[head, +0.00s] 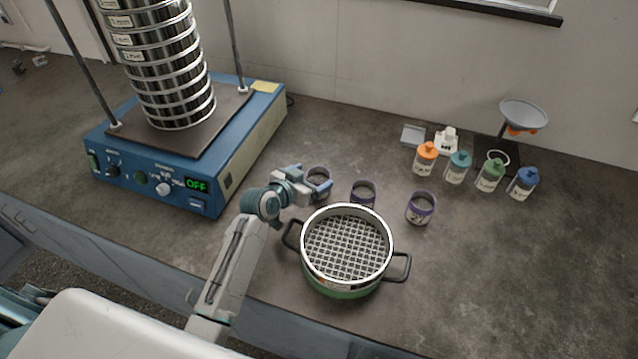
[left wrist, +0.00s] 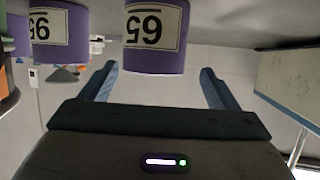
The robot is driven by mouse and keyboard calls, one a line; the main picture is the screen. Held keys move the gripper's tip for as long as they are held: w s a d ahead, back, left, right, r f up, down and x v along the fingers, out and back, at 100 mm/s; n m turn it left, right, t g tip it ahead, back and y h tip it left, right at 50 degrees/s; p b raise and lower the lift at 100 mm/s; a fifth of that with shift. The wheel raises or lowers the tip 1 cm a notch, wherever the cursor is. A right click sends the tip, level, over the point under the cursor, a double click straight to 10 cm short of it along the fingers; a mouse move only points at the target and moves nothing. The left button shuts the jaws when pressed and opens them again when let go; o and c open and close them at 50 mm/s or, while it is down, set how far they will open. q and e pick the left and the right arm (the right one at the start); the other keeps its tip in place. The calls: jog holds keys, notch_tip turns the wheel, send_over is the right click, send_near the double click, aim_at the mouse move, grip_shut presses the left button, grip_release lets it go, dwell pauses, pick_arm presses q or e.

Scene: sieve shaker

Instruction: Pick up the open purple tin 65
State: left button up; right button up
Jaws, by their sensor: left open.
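The open purple tin 65 (head: 319,183) stands on the dark bench, just right of my left gripper (head: 308,184). In the left wrist view, which is upside down, the tin (left wrist: 156,38) shows its purple wall and pale label. My left gripper (left wrist: 158,72) is open and level with the tin, its two blue-grey fingers spread to either side of it. I cannot tell whether the fingertips reach past its wall, and the jaws are not closed on it. The gripper partly hides the tin in the head view. My right gripper is not in view.
Two more purple tins, a middle one (head: 363,193) and a right one (head: 421,208), stand to the right. A green-sided sieve pot (head: 345,285) with handles is close in front. The blue shaker (head: 175,175) stands left. Several capped bottles (head: 458,167) and a funnel stand (head: 523,113) are behind.

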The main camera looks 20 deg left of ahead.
aim_at(325, 173)
pick_arm(q)
jog(key=shift+w+d+f, duration=0.15)
jog(key=shift+w+d, duration=0.1)
jog(key=shift+w, duration=0.1)
jog(key=x, duration=0.1)
jog(key=p+x, duration=0.1)
jog(key=x, duration=0.1)
jog(key=shift+s+d+f+p, duration=0.1)
jog(key=shift+d+f+p, duration=0.05)
jog(key=shift+d+p, duration=0.15)
jog(key=shift+w+d+f, duration=0.1)
jog(key=shift+w+f, duration=0.25)
jog(key=shift+w, duration=0.15)
jog(key=c, duration=1.1)
jog(key=shift+c, duration=0.2)
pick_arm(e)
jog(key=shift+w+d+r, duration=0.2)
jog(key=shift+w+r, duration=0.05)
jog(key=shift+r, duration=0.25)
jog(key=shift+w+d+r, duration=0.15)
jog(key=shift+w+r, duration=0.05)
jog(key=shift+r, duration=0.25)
